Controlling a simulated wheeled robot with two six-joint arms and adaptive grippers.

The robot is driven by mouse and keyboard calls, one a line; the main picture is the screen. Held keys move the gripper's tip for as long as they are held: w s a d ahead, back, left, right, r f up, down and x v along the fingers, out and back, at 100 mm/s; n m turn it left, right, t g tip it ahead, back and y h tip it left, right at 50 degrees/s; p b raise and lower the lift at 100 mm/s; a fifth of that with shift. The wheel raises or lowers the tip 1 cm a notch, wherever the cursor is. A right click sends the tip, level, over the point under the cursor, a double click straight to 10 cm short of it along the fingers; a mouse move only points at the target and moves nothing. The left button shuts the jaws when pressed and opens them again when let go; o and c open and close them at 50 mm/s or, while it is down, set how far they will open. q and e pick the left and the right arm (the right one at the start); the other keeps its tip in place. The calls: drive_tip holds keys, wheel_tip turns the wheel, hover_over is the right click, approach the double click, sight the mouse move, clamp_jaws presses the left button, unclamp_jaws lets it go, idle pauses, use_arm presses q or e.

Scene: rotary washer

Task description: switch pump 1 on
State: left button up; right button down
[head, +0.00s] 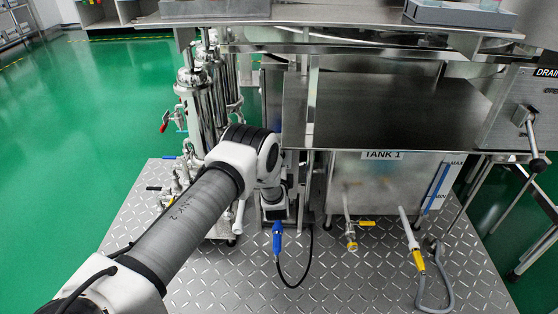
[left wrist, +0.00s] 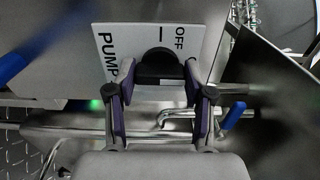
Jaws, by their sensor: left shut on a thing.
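In the left wrist view, a white plate (left wrist: 112,45) carries the words PUMP and OFF, turned sideways, with a short black line beside OFF. A black rotary knob (left wrist: 160,60) sits on this plate. My left gripper (left wrist: 159,72) is shut on the knob, with one finger on each side of it. The knob's pointer is hidden, so I cannot tell its setting. In the head view my left arm reaches to the metal stand left of the tank labelled TANK 1 (head: 383,156); the knob and fingers are hidden there. My right gripper is not in view.
Yellow-handled valves (head: 351,232) and a grey hose (head: 440,275) are in front of the tank. Upright steel cylinders (head: 200,95) stand to the left. A green glow (left wrist: 95,104) shows beside the left finger.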

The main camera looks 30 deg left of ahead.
use_arm(q)
drive_tip(key=o, duration=1.2)
drive_tip(key=shift+c, duration=0.2)
drive_tip(key=v, duration=1.2)
